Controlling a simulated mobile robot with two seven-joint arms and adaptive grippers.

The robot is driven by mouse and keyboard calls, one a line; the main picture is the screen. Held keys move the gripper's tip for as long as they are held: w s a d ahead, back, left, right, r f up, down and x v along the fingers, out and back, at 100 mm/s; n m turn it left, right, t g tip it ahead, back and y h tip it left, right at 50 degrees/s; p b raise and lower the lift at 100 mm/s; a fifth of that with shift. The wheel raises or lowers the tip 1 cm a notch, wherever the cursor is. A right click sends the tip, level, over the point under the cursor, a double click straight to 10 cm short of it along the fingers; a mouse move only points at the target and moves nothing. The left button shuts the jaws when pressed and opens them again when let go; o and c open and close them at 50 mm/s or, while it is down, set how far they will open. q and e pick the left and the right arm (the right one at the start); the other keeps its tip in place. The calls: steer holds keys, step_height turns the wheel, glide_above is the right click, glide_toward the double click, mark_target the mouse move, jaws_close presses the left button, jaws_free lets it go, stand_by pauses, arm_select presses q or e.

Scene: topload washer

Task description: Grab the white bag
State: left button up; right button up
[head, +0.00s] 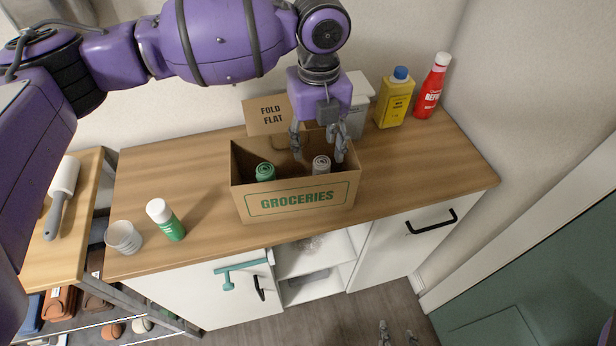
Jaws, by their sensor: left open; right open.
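No thing plainly reads as a white bag. An open brown cardboard box (297,200) marked GROCERIES stands on the wooden counter. Inside it are a green rolled or capped item (265,172) at the left and a whitish-grey one (321,164) at the right; I cannot tell if either is a bag. My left gripper (318,149) is open and points down over the box, its fingers around the whitish item's upper right area; contact cannot be told. My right gripper (398,337) is open at the bottom edge, above the floor, mostly out of view.
Behind the box stand a pale grey-white container (357,113), partly hidden by my arm, a yellow bottle (395,102) and a red bottle (431,88). A white-green bottle (166,220) and a cup (123,238) stand at the left. The counter's right end (440,165) is clear.

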mark_target(319, 163)
arm_select(q)
steer(key=f, duration=0.7)
steer(key=shift+w+d+f, duration=0.2)
steer(key=shift+d, duration=0.15)
steer(key=c, duration=1)
